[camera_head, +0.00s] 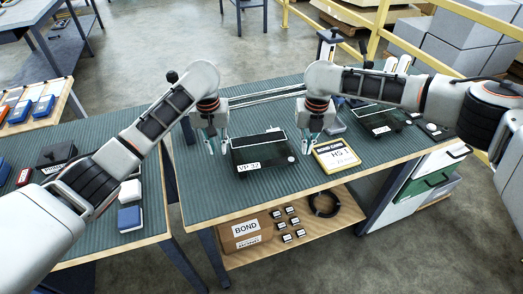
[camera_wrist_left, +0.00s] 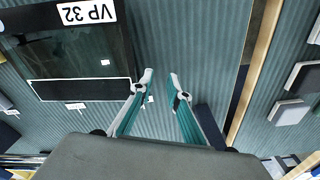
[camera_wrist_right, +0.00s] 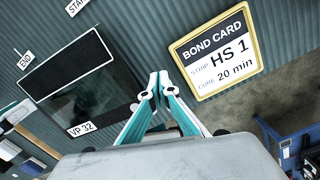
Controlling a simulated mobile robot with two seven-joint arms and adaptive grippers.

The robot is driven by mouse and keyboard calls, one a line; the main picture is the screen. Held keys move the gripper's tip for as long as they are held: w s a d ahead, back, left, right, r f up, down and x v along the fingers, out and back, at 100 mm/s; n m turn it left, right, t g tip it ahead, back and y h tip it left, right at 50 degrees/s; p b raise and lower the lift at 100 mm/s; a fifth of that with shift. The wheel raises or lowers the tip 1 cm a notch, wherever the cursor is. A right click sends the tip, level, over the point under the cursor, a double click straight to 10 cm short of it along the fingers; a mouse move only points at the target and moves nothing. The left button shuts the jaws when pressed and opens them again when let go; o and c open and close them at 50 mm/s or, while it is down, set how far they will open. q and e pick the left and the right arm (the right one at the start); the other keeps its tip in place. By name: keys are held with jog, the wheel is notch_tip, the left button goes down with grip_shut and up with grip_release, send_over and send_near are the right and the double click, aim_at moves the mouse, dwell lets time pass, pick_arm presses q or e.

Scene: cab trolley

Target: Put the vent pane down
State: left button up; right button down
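The vent pane (camera_head: 262,150), a dark framed panel labelled VP 32, lies on the green ribbed mat between my two grippers. It also shows at the upper left of the left wrist view (camera_wrist_left: 70,55) and at the left of the right wrist view (camera_wrist_right: 80,85). My left gripper (camera_head: 216,147) is at the pane's left side, apart from it, with a gap between its empty fingertips (camera_wrist_left: 160,77). My right gripper (camera_head: 310,148) is at the pane's right side, between it and the bond card. Its fingertips (camera_wrist_right: 158,76) are together with nothing seen between them.
The yellow-framed bond card (camera_head: 336,156), reading HS 1 and 20 min, lies right of the pane. Another dark panel (camera_head: 378,122) lies further right. A cardboard box (camera_head: 243,230) marked BOND and several small black pieces sit on the lower shelf. A side table (camera_head: 120,238) stands left.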

pick_arm(q)
jog(key=shift+a, duration=0.1)
pick_arm(e)
jog(key=c, duration=2.4)
grip_release()
jog(key=shift+d, duration=0.1)
pick_arm(q)
notch_tip(320, 180, up, 12)
jog(key=shift+s, duration=0.45)
pick_arm(e)
notch_tip(320, 180, up, 12)
jog(key=shift+s, duration=0.4)
jog(key=shift+f, duration=0.1)
